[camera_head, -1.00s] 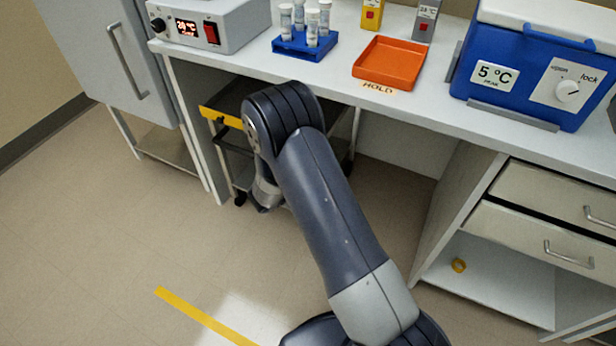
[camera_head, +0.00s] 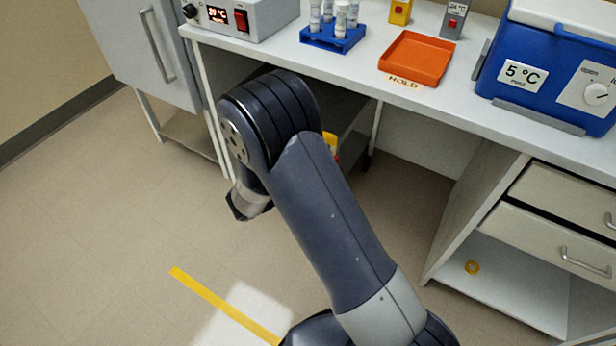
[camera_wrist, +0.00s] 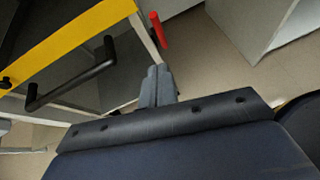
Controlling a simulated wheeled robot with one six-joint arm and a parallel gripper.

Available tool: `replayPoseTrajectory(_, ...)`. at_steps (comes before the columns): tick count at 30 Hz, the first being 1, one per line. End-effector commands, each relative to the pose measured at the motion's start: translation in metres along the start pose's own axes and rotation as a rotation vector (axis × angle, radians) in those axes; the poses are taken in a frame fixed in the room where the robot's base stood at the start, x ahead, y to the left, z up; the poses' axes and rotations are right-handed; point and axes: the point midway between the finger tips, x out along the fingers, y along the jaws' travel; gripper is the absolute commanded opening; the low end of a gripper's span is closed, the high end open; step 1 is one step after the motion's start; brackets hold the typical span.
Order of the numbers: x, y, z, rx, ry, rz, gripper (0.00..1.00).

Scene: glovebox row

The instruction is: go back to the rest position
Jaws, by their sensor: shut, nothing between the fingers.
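My gripper (camera_wrist: 158,86) shows in the wrist view as two grey fingers side by side, shut and empty. It points toward a cart with a yellow edge (camera_wrist: 72,40) and a black handle (camera_wrist: 75,82); no contact shows. In the head view my arm is bent in front of the bench, its wrist hanging down at the left over open floor. The fingers cannot be made out there.
The bench holds a blue tube rack (camera_head: 334,38), an orange tray (camera_head: 416,58) and a blue cooler box (camera_head: 550,75). A grey cabinet (camera_head: 125,40) stands at the left. Drawers (camera_head: 545,240) are at the right. Floor with a yellow stripe (camera_head: 225,305) is clear at the lower left.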

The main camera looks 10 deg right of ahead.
Motion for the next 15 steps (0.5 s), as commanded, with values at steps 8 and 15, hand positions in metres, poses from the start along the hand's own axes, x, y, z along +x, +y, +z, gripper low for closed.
replayPoseTrajectory(8,-0.0021,-0.0001,-0.0002,-0.001,0.0,0.0,0.0)
replayPoseTrajectory(15,0.0064,-0.0007,-0.0013,0.0,0.0,-0.002,0.0)
